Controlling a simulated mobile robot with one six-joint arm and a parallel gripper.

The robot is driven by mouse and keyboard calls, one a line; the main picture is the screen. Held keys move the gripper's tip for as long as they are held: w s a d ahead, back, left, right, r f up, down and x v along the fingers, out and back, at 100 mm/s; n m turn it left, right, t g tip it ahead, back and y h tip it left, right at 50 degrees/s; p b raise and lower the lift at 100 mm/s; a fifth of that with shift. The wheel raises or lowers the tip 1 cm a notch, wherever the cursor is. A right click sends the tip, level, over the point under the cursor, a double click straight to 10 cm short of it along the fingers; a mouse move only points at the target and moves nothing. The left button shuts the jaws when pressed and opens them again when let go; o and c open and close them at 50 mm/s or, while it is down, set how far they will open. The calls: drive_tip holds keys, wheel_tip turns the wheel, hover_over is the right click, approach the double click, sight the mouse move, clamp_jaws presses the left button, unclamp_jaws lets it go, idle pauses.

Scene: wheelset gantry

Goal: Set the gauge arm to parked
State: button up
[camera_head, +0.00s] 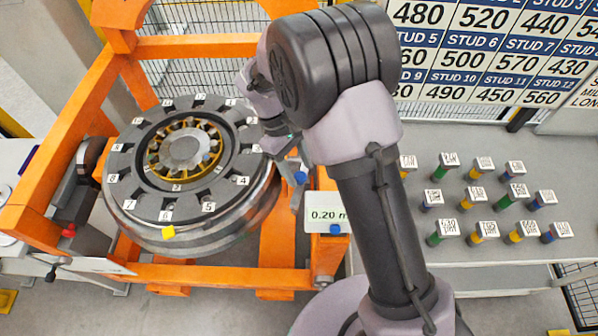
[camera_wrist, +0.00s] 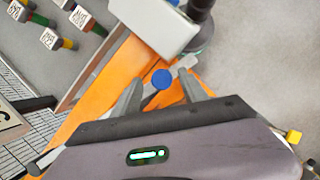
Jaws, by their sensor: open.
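The gauge arm looks like a grey lever (camera_head: 296,197) with a blue knob (camera_head: 301,177), beside the wheelset's right edge and left of a white display reading "0.20 m" (camera_head: 325,214). In the wrist view the blue knob (camera_wrist: 161,79) shows between the two fingers of my gripper (camera_wrist: 160,84), with room on both sides. My gripper (camera_head: 292,153) is open and empty, near the knob in the head view. I cannot tell its exact height over the knob. My arm hides part of the lever's surroundings.
The wheelset (camera_head: 130,215) with numbered slots sits in an orange frame (camera_head: 85,105). A yellow marker (camera_head: 168,232) is on its rim. A grey table (camera_head: 500,255) with several coloured studs stands at right, under a number board (camera_head: 480,55). A red knob (camera_head: 69,229) is at left.

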drive_tip(key=shift+s+d+f, duration=0.1)
drive_tip(key=shift+f, duration=0.25)
drive_tip(key=shift+s+f, duration=0.1)
drive_tip(key=shift+f, duration=0.05)
clamp_jaws()
idle(1.1)
